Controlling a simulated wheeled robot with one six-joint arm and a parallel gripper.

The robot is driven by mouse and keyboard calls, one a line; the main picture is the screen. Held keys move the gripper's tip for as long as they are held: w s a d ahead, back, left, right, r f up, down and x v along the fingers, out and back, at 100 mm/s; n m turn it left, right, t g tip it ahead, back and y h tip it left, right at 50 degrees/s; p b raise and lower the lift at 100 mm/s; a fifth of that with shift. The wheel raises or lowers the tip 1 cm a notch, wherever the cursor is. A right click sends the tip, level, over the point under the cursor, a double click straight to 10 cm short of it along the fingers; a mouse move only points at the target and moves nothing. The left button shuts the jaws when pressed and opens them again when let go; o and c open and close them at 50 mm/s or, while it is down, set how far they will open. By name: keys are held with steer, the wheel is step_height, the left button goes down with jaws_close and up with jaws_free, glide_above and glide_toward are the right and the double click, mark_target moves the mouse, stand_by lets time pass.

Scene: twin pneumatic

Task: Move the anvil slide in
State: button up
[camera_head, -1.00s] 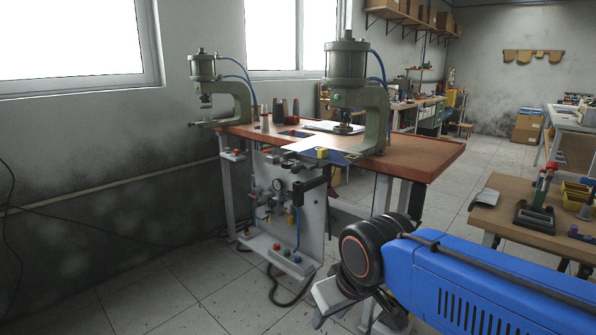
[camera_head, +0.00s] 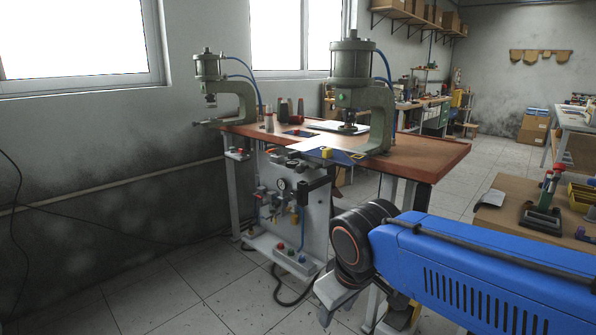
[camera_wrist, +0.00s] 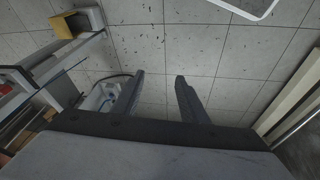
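The work table (camera_head: 420,158) carries two green pneumatic presses. The nearer press (camera_head: 352,95) stands at the middle of the table, and the farther press (camera_head: 212,90) stands at its left end. A blue piece with a yellow block (camera_head: 327,153) sits at the table's front edge below the nearer press; I cannot tell for certain whether it is the anvil slide. In the wrist view my gripper (camera_wrist: 158,82) is open and empty, its two dark fingers apart above the tiled floor. In the head view my gripper is low and mostly hidden behind my blue arm, in front of the table.
A panel with a gauge and valves (camera_head: 288,200) hangs under the table, with a button box (camera_head: 292,258) at its foot. Thread cones (camera_head: 284,108) stand on the table. A wooden bench (camera_head: 510,205) with tools is at right. Floor at lower left is free, with cables along the wall.

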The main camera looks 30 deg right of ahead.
steer(key=w+d+r+n+g+h, duration=0.2)
steer(key=w+d+r+n+h, duration=0.15)
steer(key=w+n, duration=0.2)
steer(key=n+t+h, duration=0.4)
steer(key=n+h, duration=0.9)
steer(key=n, duration=0.2)
glide_toward(298, 169)
steer(key=shift+m, duration=0.25)
steer(key=x, duration=0.8)
steer(key=shift+d, duration=0.4)
jaws_close()
